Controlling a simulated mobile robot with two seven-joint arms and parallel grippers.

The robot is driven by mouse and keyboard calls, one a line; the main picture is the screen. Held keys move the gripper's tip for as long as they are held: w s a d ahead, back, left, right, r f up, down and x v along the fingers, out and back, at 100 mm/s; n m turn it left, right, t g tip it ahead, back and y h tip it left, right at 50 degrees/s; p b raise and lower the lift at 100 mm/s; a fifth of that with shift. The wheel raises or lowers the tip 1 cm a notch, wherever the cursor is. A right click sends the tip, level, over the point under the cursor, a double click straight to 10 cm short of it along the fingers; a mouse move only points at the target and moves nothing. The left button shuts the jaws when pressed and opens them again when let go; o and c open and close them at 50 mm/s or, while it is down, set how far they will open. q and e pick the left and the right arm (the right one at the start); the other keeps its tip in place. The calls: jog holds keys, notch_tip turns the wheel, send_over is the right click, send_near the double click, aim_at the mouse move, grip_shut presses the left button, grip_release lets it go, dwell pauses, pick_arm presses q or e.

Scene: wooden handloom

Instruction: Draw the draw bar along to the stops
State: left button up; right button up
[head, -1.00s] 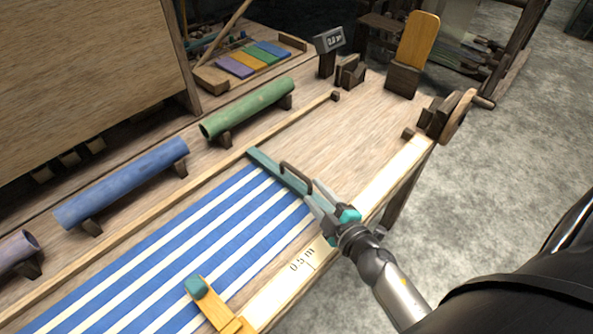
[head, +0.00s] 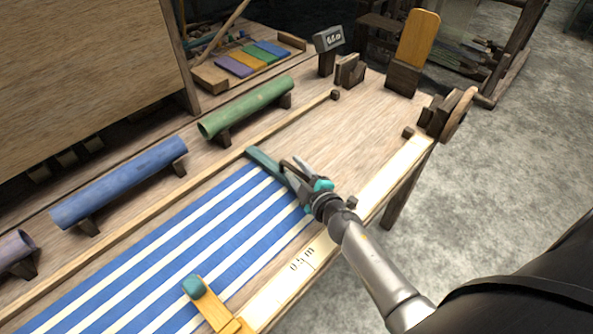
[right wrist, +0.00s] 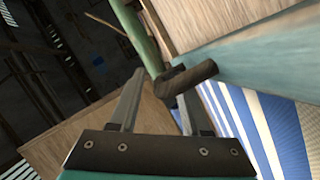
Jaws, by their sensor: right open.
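The draw bar (head: 263,163) is a teal bar across the end of the blue and white striped cloth (head: 190,243). Its dark handle (head: 296,169) stands up from it; it also shows in the right wrist view (right wrist: 190,79). My right gripper (head: 299,172) is open at the handle. In the right wrist view the handle lies at the fingertips, overlapping one finger; contact is not clear. Small dark blocks at the far end of the table, one on the left rail (head: 335,95) and one on the right (head: 408,132), look like the stops. My left gripper is out of view.
Bare tabletop (head: 345,143) lies between the bar and the blocks. A green roll (head: 250,106) and a blue roll (head: 125,180) lie along the left. A wooden arm with a teal pad (head: 194,286) reaches over the cloth. A wooden wheel (head: 458,115) is at the far right corner.

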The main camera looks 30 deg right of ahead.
grip_shut()
dwell(1.4)
